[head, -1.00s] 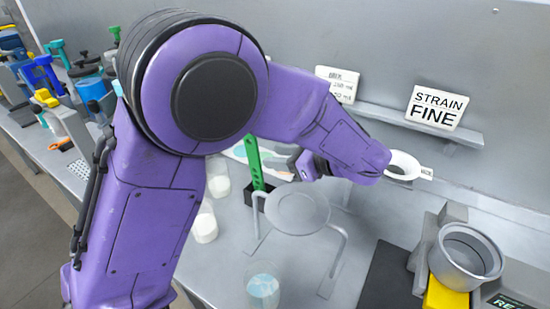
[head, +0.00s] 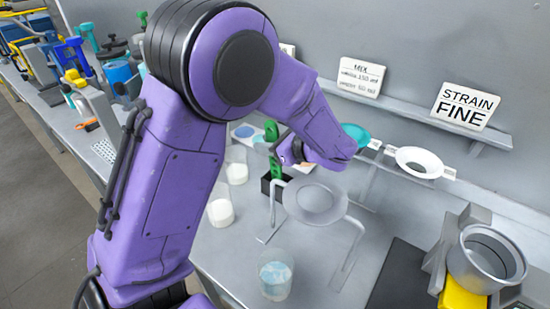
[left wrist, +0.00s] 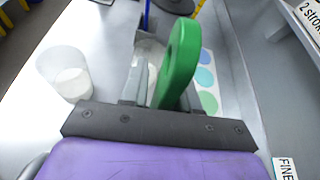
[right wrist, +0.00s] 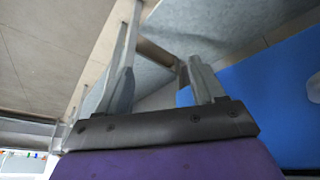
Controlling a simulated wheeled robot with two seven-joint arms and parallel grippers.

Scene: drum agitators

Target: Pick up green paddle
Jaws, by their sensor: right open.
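The green paddle (head: 271,131) stands upright in a small black holder (head: 266,187), behind the round clear plate on a wire stand. My left gripper (head: 284,157) is at the paddle's upper part and hides some of it. In the left wrist view the paddle's looped green handle (left wrist: 181,62) stands at my left gripper's fingers (left wrist: 160,88) and covers most of the right one. I cannot tell whether the fingers touch it. My right gripper (right wrist: 163,85) is open and empty in the right wrist view, away from the paddle.
A clear round plate on a wire stand (head: 349,250) and a beaker (head: 276,276) are in front. White-filled beakers (head: 221,212) stand to the left. A white strainer (head: 419,162) and a teal one (head: 356,134) hang at the shelf. A metal pot (head: 486,258) stands at right.

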